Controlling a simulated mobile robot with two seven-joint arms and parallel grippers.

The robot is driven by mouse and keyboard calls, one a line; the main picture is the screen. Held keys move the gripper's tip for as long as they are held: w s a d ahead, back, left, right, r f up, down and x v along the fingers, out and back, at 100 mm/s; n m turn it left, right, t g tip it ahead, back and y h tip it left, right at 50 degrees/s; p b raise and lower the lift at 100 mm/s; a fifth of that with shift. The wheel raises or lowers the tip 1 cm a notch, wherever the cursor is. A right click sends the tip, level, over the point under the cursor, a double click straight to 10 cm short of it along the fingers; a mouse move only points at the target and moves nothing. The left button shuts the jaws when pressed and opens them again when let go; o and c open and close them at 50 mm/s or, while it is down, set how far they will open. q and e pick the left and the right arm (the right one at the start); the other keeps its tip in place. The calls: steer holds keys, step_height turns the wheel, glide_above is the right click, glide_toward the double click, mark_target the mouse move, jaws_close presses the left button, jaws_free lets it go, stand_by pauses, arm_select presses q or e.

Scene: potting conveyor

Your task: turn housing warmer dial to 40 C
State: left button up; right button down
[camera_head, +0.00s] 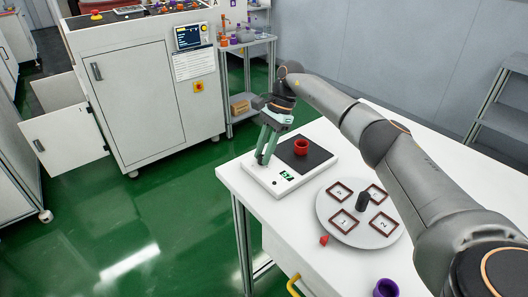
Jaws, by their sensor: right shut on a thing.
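My left gripper is not in view.
A round grey turntable (342,236) with several numbered square frames and a dark central post stands right of the warmer. A small red piece (324,240) lies by its edge. A purple cup (386,288) is at the bottom. A white cabinet (140,95) stands across the green floor.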

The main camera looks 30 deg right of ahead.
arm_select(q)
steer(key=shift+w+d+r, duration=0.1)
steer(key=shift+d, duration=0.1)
arm_select(e)
steer(key=shift+n, duration=0.3)
steer(key=c, duration=0.7)
jaws_free()
steer(key=shift+o, duration=0.2)
steer(key=shift+r, duration=0.15)
arm_select(q)
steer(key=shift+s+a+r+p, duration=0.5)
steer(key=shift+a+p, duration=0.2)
steer(key=shift+p, duration=0.45)
arm_select(e)
steer(key=v, duration=1.2)
steer(key=shift+r, duration=0.2)
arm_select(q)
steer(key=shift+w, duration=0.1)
